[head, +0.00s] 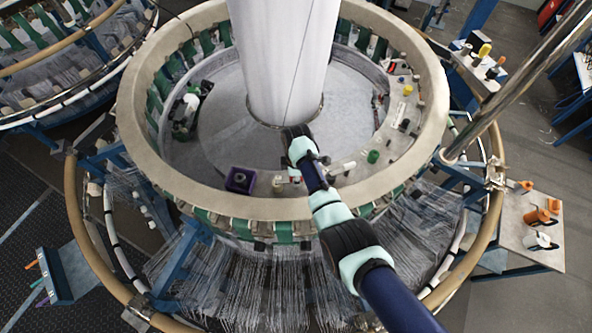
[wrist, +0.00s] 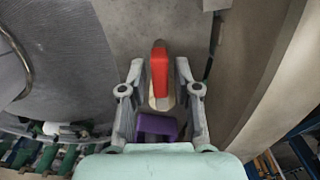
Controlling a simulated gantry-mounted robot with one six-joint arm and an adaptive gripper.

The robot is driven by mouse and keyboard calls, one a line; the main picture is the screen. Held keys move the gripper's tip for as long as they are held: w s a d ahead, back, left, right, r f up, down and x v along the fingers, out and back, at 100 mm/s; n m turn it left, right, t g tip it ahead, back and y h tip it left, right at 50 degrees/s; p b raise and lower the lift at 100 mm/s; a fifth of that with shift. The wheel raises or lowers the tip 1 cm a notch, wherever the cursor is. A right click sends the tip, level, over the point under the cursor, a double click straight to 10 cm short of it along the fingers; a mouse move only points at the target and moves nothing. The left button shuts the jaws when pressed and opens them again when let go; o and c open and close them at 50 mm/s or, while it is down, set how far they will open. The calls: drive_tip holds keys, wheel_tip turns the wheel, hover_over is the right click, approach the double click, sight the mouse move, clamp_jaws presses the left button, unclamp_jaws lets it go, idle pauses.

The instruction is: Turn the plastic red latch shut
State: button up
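The red latch (wrist: 159,72) shows in the wrist view as a narrow upright red piece on a pale base, between the two fingers of my gripper (wrist: 158,66). The fingers are spread, with a gap visible on each side of the latch, so nothing is gripped. I cannot tell how far below the fingertips the latch lies. In the head view my gripper (head: 296,172) is down at the near inner side of the loom ring, and a small bit of red shows there. My arm hides much of that spot.
A dark purple box (head: 240,180) sits left of my gripper; a purple piece (wrist: 157,126) also shows between the fingers. A tall white column (head: 283,60) rises behind. The beige loom ring (head: 160,165) surrounds the area. A green cap (head: 373,156) and small parts lie right.

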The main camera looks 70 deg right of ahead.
drive_tip(key=shift+o, duration=0.2)
drive_tip(key=shift+r, duration=3.5)
